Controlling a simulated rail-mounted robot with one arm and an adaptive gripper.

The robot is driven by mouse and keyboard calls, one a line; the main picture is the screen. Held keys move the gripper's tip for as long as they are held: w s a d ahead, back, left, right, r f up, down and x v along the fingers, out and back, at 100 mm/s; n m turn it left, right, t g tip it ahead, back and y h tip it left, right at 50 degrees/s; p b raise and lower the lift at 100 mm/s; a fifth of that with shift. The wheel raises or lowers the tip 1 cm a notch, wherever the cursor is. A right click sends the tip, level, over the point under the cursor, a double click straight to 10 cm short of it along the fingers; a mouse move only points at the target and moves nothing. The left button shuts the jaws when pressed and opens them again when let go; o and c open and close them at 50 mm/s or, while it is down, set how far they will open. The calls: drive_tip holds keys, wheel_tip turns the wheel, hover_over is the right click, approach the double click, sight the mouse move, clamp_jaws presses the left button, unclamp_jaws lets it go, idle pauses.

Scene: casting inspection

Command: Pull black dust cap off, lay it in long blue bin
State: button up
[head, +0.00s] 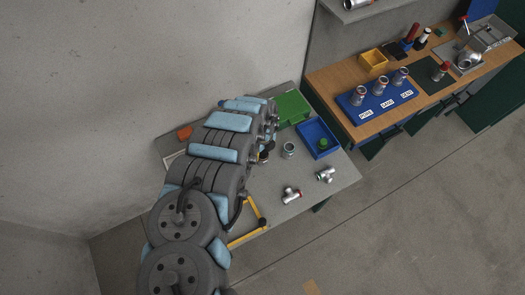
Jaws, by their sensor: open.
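A blue bin (309,133) stands on the right part of the grey table (337,181). A small dark green round piece (322,143) shows in it. A silver fitting (288,150) stands upright left of the bin. Two silver branched fittings lie nearer the front, one (291,195) with a reddish end and one (326,174) below the bin. I cannot make out a black dust cap with certainty. My gripper (263,156) is at the far end of my arm, low over the table and left of the upright fitting. It is open, small and partly hidden by my arm.
A green bin (292,107) stands behind the blue bin. A yellow frame (250,222) lies at the front edge.

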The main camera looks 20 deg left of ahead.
drive_tip(key=shift+a+f, duration=0.15)
drive_tip(key=shift+f, duration=0.1)
drive_tip(key=shift+c, duration=0.3)
clamp_jaws()
